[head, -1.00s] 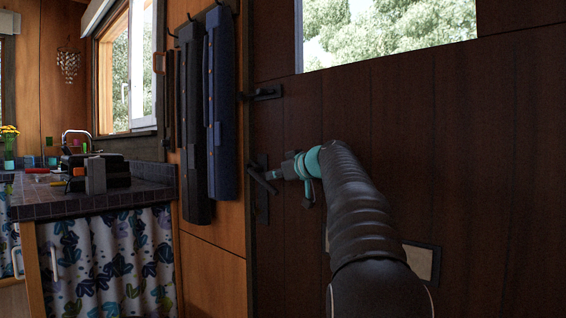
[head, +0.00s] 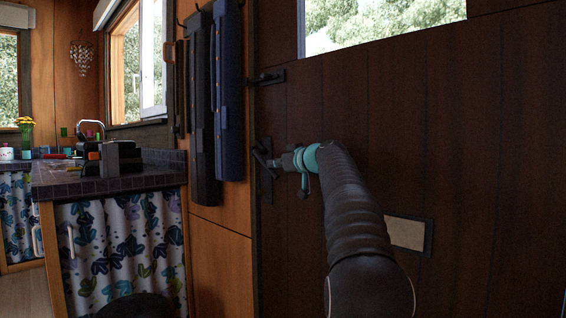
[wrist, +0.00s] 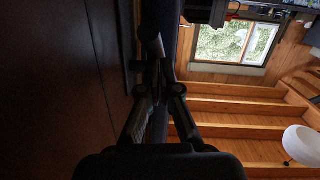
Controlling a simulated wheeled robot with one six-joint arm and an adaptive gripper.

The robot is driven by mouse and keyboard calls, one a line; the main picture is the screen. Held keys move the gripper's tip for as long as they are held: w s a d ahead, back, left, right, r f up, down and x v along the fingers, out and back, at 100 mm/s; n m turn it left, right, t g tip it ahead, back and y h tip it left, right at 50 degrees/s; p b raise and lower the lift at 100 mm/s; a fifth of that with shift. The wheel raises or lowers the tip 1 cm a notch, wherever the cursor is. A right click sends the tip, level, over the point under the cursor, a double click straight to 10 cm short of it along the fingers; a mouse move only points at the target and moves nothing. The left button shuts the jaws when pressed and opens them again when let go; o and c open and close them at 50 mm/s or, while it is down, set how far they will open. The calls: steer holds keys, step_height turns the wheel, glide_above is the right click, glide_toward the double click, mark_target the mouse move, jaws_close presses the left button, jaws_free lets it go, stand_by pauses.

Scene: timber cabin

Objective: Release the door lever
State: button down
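The dark door lever (head: 262,158) sits on a narrow black plate near the left edge of the dark brown door (head: 400,150). It slants down to the right. My gripper (head: 280,163) reaches it from the right, with its tips at the lever's lower end. In the wrist view, the two fingers of my gripper (wrist: 158,72) converge at their tips on the dark lever (wrist: 151,38), and look closed on it. The contact is dark and partly hidden by the fingers.
A second black handle (head: 266,79) sits higher on the door. Long dark cases (head: 229,95) hang on the wall left of it. A tiled counter (head: 110,181) with a patterned curtain stands at left. Wooden steps (wrist: 240,105) and a white round object (wrist: 302,144) show in the wrist view.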

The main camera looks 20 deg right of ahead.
steer(key=shift+w+f+b, duration=0.3)
steer(key=shift+f+b, duration=0.2)
steer(key=shift+f, duration=0.15)
steer(key=shift+w+f+b, duration=0.25)
steer(key=shift+f+b, duration=0.2)
steer(key=shift+f, duration=0.15)
steer(key=shift+r, duration=0.1)
steer(key=f+b+v, duration=0.2)
steer(key=v, duration=1.1)
steer(key=s+a+f+m+g+p, duration=0.1)
steer(key=s+a+f+g+p, duration=0.15)
steer(key=s+a, duration=0.35)
steer(key=s+a+f+m+g+h+p, duration=0.1)
steer(key=s+a+f+g, duration=0.2)
steer(key=a, duration=0.4)
steer(key=s+a+f+m+g+p, duration=0.1)
steer(key=s+a+f+p, duration=0.1)
steer(key=s+a+f, duration=0.4)
steer(key=s+a+f+g+h+p, duration=0.1)
steer(key=s+a+f+g+p, duration=0.1)
steer(key=s+f, duration=0.6)
steer(key=s+a+f+m+g+h+p, duration=0.1)
steer(key=s+a+f+h+p, duration=0.1)
steer(key=s+f, duration=0.6)
steer(key=s+a+p, duration=0.1)
steer(key=s, duration=0.4)
steer(key=shift+s+a+f+g+h, duration=0.3)
steer(key=shift+f+g, duration=0.05)
steer(key=shift+f, duration=0.05)
